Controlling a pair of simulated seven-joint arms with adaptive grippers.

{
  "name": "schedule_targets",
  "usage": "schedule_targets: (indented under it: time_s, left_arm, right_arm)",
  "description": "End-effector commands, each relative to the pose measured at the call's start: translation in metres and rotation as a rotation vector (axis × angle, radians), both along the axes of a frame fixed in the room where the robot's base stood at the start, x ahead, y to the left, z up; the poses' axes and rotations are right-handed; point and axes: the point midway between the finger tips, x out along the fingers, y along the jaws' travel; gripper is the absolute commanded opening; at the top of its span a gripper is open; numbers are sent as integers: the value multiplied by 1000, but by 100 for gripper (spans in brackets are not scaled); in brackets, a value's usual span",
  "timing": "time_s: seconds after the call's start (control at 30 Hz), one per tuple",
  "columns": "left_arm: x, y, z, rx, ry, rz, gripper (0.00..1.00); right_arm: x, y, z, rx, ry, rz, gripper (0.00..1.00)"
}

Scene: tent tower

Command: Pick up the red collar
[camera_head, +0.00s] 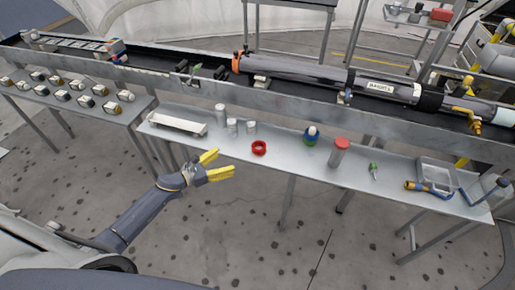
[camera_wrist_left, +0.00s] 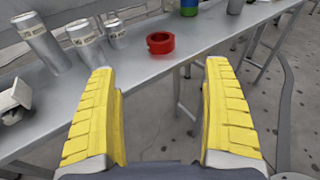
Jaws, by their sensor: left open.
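The red collar (camera_head: 259,148) is a short ring standing on the grey metal table, near its front edge. It also shows in the left wrist view (camera_wrist_left: 160,43), ahead of and between my fingertips, with clear space between. My left gripper (camera_head: 222,164) has yellow fingers, spread open and empty, in front of the table and to the left of the collar. Its fingers also show in the left wrist view (camera_wrist_left: 160,75). My right gripper is in neither view.
Several silver cylinders (camera_head: 221,114) stand left of the collar, beside a white tray (camera_head: 176,123). A green-and-blue item (camera_head: 310,137) and a red-capped grey cylinder (camera_head: 338,154) stand to its right. A long dark tube (camera_head: 300,70) lies on the rail behind.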

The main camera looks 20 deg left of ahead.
Motion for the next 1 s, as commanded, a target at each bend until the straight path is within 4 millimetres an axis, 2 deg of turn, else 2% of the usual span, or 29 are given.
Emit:
schedule_targets:
  time_s: [0.17,0.6,0.8,1.0]
  left_arm:
    - [17,-12,-2,9,-10,-1,84]
    - [79,-55,-14,7,-8,1,84]
    - [94,-66,-18,8,-5,2,84]
    - [99,-70,-19,7,-5,1,84]
  right_arm:
    - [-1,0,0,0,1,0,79]
    - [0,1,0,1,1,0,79]
    - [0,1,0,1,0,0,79]
    - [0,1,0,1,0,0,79]
